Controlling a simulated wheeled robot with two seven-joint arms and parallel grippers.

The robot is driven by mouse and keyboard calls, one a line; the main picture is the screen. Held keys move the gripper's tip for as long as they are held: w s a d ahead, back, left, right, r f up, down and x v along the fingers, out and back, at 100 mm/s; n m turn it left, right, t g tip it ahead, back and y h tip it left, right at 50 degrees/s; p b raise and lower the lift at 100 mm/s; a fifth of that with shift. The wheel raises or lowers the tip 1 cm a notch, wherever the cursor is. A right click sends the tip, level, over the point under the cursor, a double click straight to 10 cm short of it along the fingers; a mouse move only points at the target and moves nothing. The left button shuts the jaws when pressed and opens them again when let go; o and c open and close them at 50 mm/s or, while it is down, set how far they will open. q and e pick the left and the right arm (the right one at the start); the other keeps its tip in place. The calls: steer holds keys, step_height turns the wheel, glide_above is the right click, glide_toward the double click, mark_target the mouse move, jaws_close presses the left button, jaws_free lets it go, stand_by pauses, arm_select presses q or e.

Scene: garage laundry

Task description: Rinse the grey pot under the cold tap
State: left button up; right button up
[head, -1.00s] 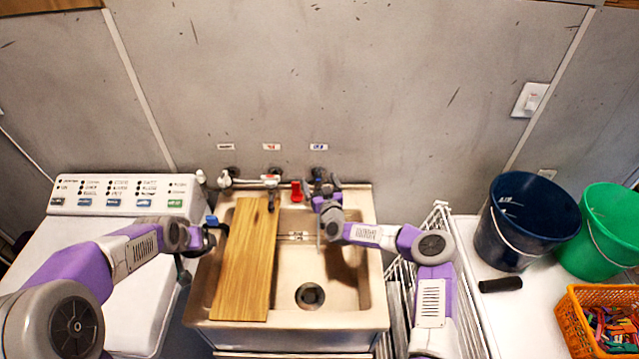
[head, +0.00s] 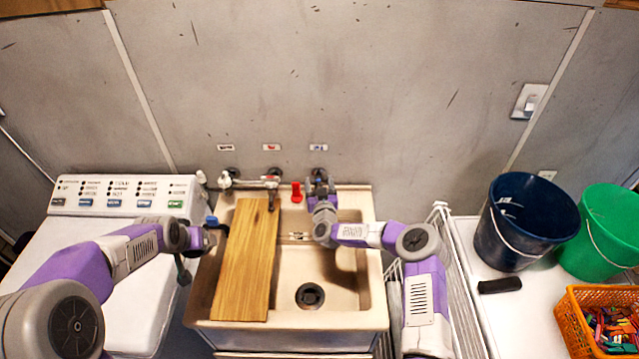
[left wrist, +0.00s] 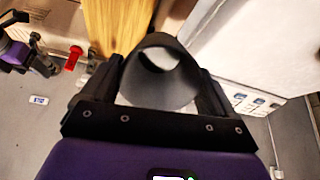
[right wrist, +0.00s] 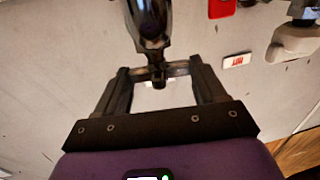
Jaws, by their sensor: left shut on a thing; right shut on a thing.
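The grey pot (left wrist: 160,85), a dark hollow round shape, sits between the fingers of my left gripper (left wrist: 158,72), which is shut on it. In the head view my left gripper (head: 211,236) is at the sink's left edge; the pot is hard to make out there. My right gripper (head: 319,184) is at the tap under the blue label (head: 318,147). In the right wrist view that cold tap (right wrist: 152,28) is chrome, with its handle between the fingers of my right gripper (right wrist: 160,72), shut on it. I see no running water.
A wooden board (head: 245,262) lies across the left of the sink (head: 350,317); the right basin is empty around its drain. A red handle (head: 296,192) stands left of my right gripper. A wire rack (head: 452,275) and blue bucket (head: 522,225) are to the right.

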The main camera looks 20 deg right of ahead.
steer(key=shift+a+m+g+h, duration=0.1)
steer(key=shift+m+g+h, duration=0.2)
steer(key=shift+m+h, duration=0.8)
steer(key=o, duration=1)
steer(key=shift+o, duration=0.2)
steer(key=v, duration=1.2)
steer(key=shift+b, duration=0.35)
steer(key=shift+w+a, duration=0.1)
steer(key=shift+a, duration=0.05)
